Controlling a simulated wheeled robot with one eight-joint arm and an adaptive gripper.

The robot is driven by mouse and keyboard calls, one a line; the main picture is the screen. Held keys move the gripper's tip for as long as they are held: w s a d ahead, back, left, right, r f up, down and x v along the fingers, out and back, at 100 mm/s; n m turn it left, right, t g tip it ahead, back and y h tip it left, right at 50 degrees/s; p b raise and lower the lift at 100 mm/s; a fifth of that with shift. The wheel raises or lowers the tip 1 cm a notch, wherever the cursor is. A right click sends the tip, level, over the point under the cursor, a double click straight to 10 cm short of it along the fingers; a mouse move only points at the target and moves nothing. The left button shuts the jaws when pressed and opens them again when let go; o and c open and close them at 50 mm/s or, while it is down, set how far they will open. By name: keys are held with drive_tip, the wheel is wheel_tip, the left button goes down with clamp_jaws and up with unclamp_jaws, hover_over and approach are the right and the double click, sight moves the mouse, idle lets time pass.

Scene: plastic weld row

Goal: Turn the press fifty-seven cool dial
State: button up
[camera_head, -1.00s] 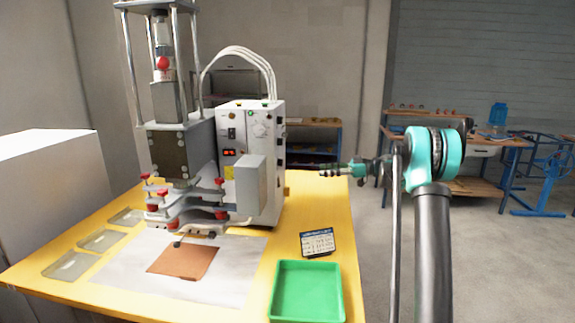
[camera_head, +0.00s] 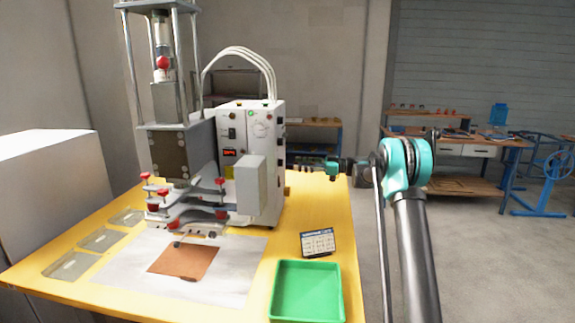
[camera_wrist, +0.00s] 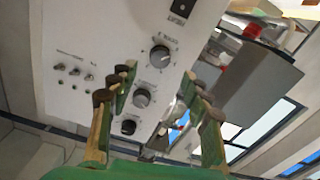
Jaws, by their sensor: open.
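The press's white control box (camera_head: 266,180) stands on the yellow table, joined to the press column. In the wrist view its white panel (camera_wrist: 85,25) carries an upper dial (camera_wrist: 160,55), a middle dial (camera_wrist: 141,97) and a small black knob (camera_wrist: 128,127) below. Contact cannot be told. In the head view my gripper (camera_head: 300,164) is beside the box's right side; that side's dials are mostly hidden.
A brown sheet (camera_head: 184,261) lies on a white mat below the press. Clear pads line the left. A grey box (camera_head: 250,185) juts from the press front.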

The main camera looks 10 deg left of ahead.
sight(281, 163)
drive_tip(key=shift+w+a, duration=0.1)
drive_tip(key=shift+a, duration=2.85)
clamp_jaws()
